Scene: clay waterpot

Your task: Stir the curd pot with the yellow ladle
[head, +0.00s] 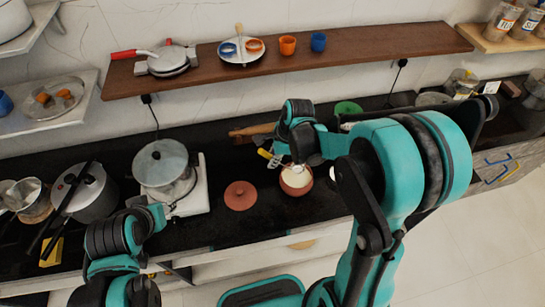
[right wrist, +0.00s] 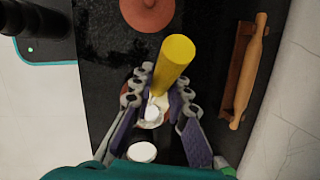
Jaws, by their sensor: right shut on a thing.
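The curd pot (head: 296,186) is a small terracotta pot with white curd inside, standing uncovered near the counter's front edge. My right gripper (head: 280,157) is above it, shut on the yellow ladle (head: 264,153). In the right wrist view the ladle's thick yellow handle (right wrist: 175,58) rises between the fingers (right wrist: 158,103). The ladle's lower end is over or in the white curd; how deep it reaches is hidden. My left gripper (head: 157,212) is low at the left, by the stove, and its fingers are unclear.
The terracotta lid (head: 240,195) lies flat left of the pot. A steel pot (head: 163,165) stands on the white stove further left. A rolling pin (right wrist: 250,72) lies behind the pot. A wooden shelf (head: 385,42) with cups runs above the counter.

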